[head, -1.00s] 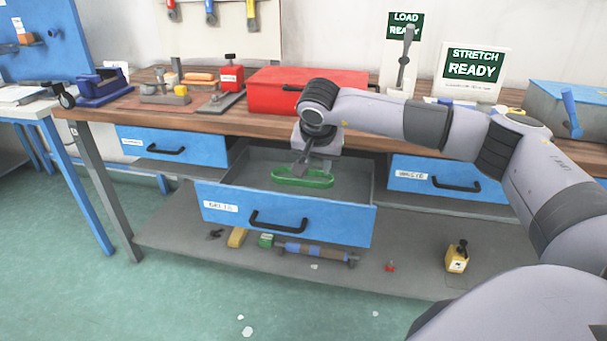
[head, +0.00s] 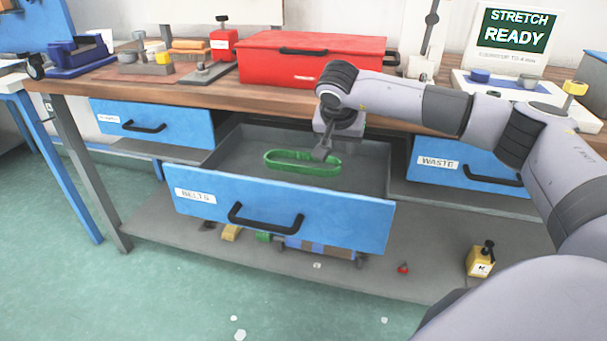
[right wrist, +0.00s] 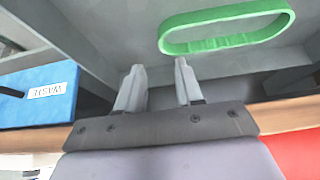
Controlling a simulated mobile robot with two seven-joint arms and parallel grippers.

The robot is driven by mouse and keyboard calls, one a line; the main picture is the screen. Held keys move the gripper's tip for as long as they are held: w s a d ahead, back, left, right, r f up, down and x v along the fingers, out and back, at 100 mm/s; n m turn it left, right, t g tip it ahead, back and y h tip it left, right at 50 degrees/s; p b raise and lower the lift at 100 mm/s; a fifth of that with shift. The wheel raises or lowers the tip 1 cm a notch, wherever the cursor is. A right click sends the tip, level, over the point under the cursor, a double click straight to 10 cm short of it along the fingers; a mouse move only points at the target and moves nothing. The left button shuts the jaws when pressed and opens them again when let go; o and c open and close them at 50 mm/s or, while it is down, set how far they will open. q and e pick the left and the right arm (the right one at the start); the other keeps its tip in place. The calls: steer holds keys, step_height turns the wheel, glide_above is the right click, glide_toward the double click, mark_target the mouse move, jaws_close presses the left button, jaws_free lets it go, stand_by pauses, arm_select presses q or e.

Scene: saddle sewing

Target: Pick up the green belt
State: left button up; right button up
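The green belt (head: 300,163) is a flat oval loop lying on the floor of the open grey-lined drawer labelled BELTS (head: 285,212). My right gripper (head: 325,153) is over the drawer, near the belt's right end in the head view. In the right wrist view, my right gripper (right wrist: 160,75) has its two fingers apart with nothing between them. There the green belt (right wrist: 226,28) lies beyond the fingertips, ahead and to the right, and is not held. My left gripper is not in view.
A red toolbox (head: 310,60) stands on the wooden bench above the drawer. A closed blue drawer (head: 155,122) is on the left, and a WASTE drawer (head: 468,165) on the right. A lower shelf holds a yellow bottle (head: 480,260).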

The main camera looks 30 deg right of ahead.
mark_target(341, 165)
steer(key=b+x, duration=0.1)
steer(key=x, duration=0.6)
steer(key=shift+a+f+b, duration=0.1)
steer(key=shift+f+b, duration=0.2)
steer(key=shift+f, duration=0.1)
jaws_close()
